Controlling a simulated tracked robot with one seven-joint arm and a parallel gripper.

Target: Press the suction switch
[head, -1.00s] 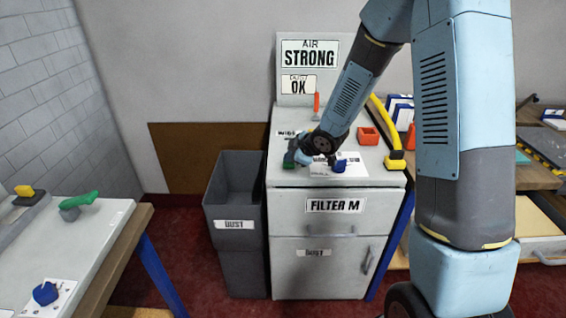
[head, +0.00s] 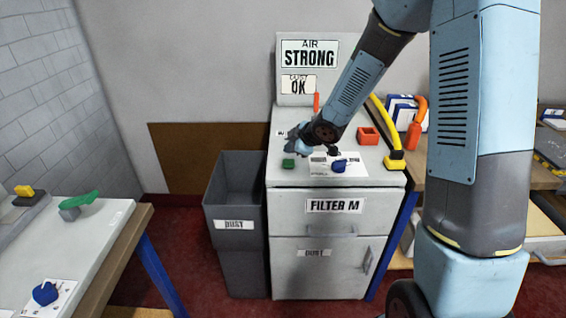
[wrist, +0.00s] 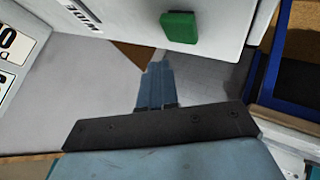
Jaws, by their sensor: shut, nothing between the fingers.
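A green block-shaped button (head: 288,163), which I take to be the suction switch, sits on the front left of the white cabinet top (head: 282,177). It also shows in the wrist view (wrist: 179,27), at the top, a little right of my fingertips. My gripper (head: 291,135) is behind and above the button, apart from it. In the wrist view my gripper (wrist: 156,68) has its fingers together with nothing between them.
A blue knob (head: 339,166) on a white card stands right of the button. An orange box (head: 368,136) and a yellow hose (head: 389,135) are further right. A grey dust bin (head: 232,268) stands left of the cabinet. A workbench (head: 98,235) is at the left.

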